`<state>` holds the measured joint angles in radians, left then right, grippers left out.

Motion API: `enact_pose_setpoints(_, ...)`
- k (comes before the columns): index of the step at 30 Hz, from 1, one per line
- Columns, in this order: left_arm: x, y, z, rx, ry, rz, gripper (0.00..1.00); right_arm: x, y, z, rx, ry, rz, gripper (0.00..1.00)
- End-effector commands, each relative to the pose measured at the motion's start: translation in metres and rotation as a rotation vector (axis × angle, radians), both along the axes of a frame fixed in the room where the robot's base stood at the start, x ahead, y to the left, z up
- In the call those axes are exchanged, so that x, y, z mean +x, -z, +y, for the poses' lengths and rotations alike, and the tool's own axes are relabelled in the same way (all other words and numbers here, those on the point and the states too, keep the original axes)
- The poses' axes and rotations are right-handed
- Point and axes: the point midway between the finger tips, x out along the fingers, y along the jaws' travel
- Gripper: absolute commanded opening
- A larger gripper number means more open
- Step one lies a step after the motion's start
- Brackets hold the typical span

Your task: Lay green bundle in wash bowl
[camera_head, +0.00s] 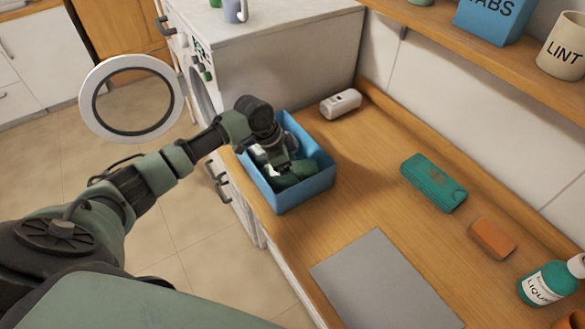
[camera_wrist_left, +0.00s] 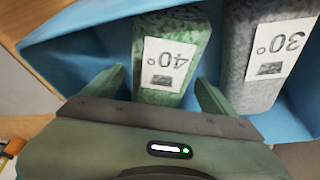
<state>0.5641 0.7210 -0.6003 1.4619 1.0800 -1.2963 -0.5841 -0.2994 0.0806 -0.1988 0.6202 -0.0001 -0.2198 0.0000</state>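A green bundle (camera_wrist_left: 175,45) with a white "40°" label lies in a blue bin (camera_head: 322,180) on the wooden counter. It also shows as dark green in the head view (camera_head: 287,183). A grey bundle (camera_wrist_left: 240,40) with a "30°" label lies beside it. My left gripper (camera_wrist_left: 160,82) reaches down into the bin, its fingers apart on either side of the green bundle's near end. A small gap shows beside the left finger. No wash bowl is clearly recognizable. My right gripper is not in view.
A white washing machine (camera_head: 285,45) stands behind the bin, with its round door (camera_head: 88,97) open to the left. A white device (camera_head: 341,103), a grey mat (camera_head: 385,285), a teal case (camera_head: 433,182), an orange block (camera_head: 492,239) and a liquid bottle (camera_head: 548,284) are on the counter.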

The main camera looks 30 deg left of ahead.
Motion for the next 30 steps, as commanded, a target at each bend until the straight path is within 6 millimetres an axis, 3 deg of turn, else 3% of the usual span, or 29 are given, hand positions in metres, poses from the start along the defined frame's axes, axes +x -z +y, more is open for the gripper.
enact_pose_setpoints(8,-0.003,-0.017,0.006,0.001,0.001,-0.004,0.87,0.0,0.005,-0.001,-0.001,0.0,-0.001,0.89)
enact_pose_setpoints(21,-0.023,-0.097,0.032,0.001,0.0,-0.003,0.87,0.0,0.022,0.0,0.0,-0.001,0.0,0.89)
enact_pose_setpoints(30,-0.028,-0.113,0.037,0.0,0.0,0.0,0.87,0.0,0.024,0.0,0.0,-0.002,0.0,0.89)
